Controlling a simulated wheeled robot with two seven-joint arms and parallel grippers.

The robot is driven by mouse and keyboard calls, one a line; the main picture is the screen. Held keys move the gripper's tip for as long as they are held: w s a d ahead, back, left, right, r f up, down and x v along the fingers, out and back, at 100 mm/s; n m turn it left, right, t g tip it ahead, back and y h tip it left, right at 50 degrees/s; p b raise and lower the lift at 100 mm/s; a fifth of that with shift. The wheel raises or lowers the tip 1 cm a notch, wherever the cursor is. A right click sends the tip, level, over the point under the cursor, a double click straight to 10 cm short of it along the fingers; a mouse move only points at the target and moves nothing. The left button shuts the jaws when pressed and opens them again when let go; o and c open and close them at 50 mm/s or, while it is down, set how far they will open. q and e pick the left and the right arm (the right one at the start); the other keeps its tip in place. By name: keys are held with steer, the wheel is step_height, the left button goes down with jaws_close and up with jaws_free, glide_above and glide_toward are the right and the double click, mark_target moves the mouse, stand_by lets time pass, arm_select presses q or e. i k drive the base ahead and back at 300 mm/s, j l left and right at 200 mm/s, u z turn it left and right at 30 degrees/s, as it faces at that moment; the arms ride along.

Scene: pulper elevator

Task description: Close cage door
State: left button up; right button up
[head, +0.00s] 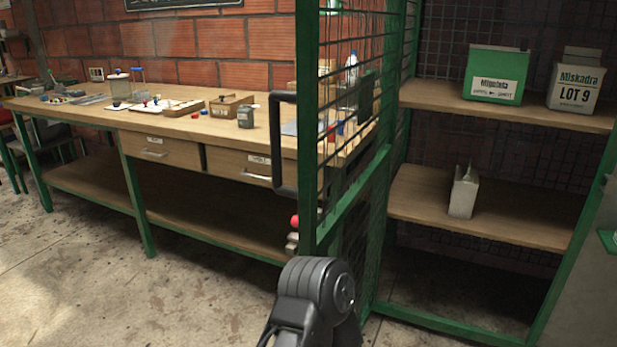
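The cage door (350,206) is a green frame with dark wire mesh. It stands open, swung out toward me, with its free edge post (308,130) near the middle of the view. A black bracket handle (284,145) is on the left side of that post. Lower on the same side is a small red and grey part (294,235); I cannot tell what it is. A dark grey link of one of my arms rises from the bottom centre, in front of the door's lower end. No fingertips show, and I see neither gripper.
Inside the cage, wooden shelves (415,194) hold a green box (495,72), a white LOT 9 box (577,82) and an open carton (463,192). A long workbench (75,110) with drawers and small items stands left, behind the door. The concrete floor (200,290) at lower left is clear.

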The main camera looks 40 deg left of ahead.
mark_target(360, 99)
steer(key=k+j, duration=0.1)
steer(key=j, duration=0.65)
steer(key=k+j, duration=0.1)
steer(key=j, duration=0.6)
steer(key=k+j, duration=0.1)
steer(key=j, duration=0.65)
steer(key=u, duration=0.05)
